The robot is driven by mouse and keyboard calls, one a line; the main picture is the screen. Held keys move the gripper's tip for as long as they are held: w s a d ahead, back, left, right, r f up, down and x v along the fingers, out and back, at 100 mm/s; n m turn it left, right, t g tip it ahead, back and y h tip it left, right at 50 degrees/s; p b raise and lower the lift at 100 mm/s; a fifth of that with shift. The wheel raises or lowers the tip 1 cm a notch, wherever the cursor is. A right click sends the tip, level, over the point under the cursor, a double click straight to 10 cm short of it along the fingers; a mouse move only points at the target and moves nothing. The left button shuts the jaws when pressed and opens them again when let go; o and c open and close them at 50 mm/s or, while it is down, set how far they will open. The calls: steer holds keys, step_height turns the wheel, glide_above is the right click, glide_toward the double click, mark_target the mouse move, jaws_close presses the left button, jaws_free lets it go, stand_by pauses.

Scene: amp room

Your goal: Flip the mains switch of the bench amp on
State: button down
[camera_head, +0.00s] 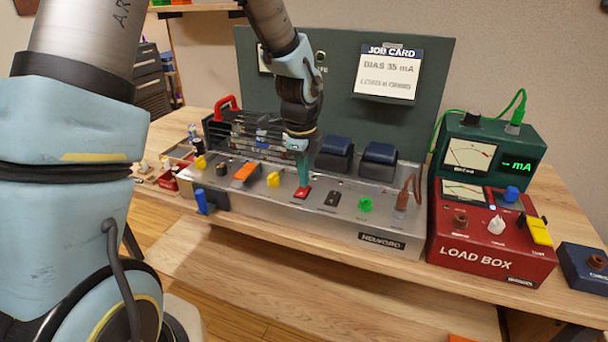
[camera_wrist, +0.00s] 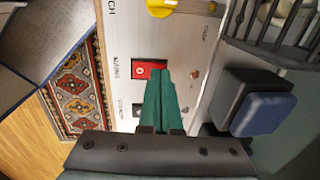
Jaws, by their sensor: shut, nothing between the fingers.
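The bench amp (camera_head: 330,222) is a long silver chassis on the wooden bench. Its red mains rocker (camera_head: 302,194) sits mid-panel; the wrist view shows it as a red square (camera_wrist: 144,65) beside lettering that seems to read MAINS. My gripper (camera_head: 302,184) points down with its green fingers together and empty. In the wrist view the fingertips (camera_wrist: 161,73) overlap the rocker's edge. I cannot tell whether they touch it or which way it is tipped.
Yellow knobs (camera_head: 273,179), an orange part (camera_head: 245,171), a green knob (camera_head: 365,204) and a brown plug (camera_head: 404,198) line the panel. Blue-topped transformers (camera_head: 378,160) stand behind. The red load box (camera_head: 490,250) and green meter (camera_head: 490,150) are at right.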

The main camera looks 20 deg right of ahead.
steer(key=shift+f, duration=0.1)
steer(key=shift+f, duration=0.2)
stand_by(0.4)
steer(key=shift+a, duration=0.1)
steer(key=shift+s+a+r, duration=0.25)
steer(key=shift+s+a, duration=0.15)
steer(key=shift+s, duration=0.1)
steer(key=shift+p, duration=0.3)
